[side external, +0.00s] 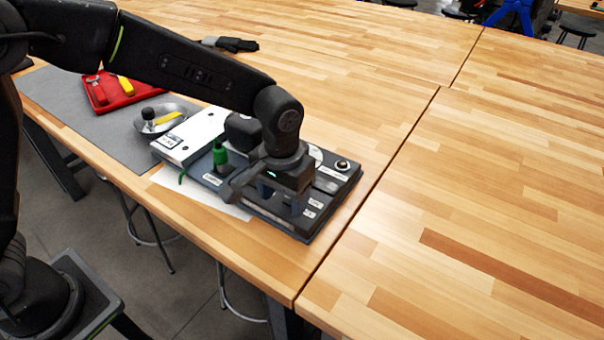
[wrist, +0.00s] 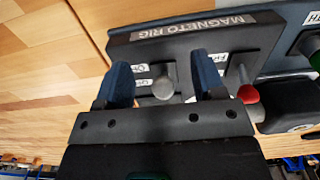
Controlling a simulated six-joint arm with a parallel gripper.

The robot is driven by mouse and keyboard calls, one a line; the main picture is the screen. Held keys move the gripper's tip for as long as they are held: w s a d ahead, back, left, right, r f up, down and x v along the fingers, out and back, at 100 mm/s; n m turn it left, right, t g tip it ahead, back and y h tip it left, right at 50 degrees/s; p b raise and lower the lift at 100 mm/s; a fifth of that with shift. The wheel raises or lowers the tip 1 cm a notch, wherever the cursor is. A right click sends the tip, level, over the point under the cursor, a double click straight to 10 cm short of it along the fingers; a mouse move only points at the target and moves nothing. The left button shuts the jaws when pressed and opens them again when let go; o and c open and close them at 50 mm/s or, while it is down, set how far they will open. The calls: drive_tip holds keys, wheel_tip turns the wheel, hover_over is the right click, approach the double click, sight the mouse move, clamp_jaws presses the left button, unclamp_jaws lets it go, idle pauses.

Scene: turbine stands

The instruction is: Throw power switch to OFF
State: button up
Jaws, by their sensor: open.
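The dark panel labelled MAGNETO RIG (wrist: 205,33) fills the upper part of the wrist view. A rounded grey switch knob (wrist: 162,88) stands on it, with small white labels (wrist: 141,68) partly hidden beside it. I cannot read those labels fully or tell the switch's setting. My gripper (wrist: 165,80) is open, its two blue fingers on either side of the grey knob with gaps visible. Whether either finger touches it is not clear. In the side view my gripper (side external: 284,200) points down over the front of the dark rig (side external: 335,205), and hides the knob.
A red-tipped lever (wrist: 247,93) stands just right of the right finger. In the side view, a green-topped part (side external: 220,155) stands left of my gripper. A metal bowl (side external: 150,122) and red tray (side external: 100,98) lie farther left. The table at right is clear.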

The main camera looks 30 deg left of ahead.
sight(281, 211)
wheel_tip(281, 211, up, 7)
idle(1.1)
drive_tip(key=s+a+r+t, duration=0.3)
drive_tip(key=s+a+r, duration=0.4)
drive_tip(key=a, duration=0.4)
drive_tip(key=s+a+t, duration=0.2)
drive_tip(key=s+a, duration=0.4)
drive_tip(key=s, duration=0.4)
drive_tip(key=shift+s+a+f+t, duration=0.15)
drive_tip(key=shift+s+f+t, duration=0.15)
drive_tip(key=shift+s+f, duration=0.05)
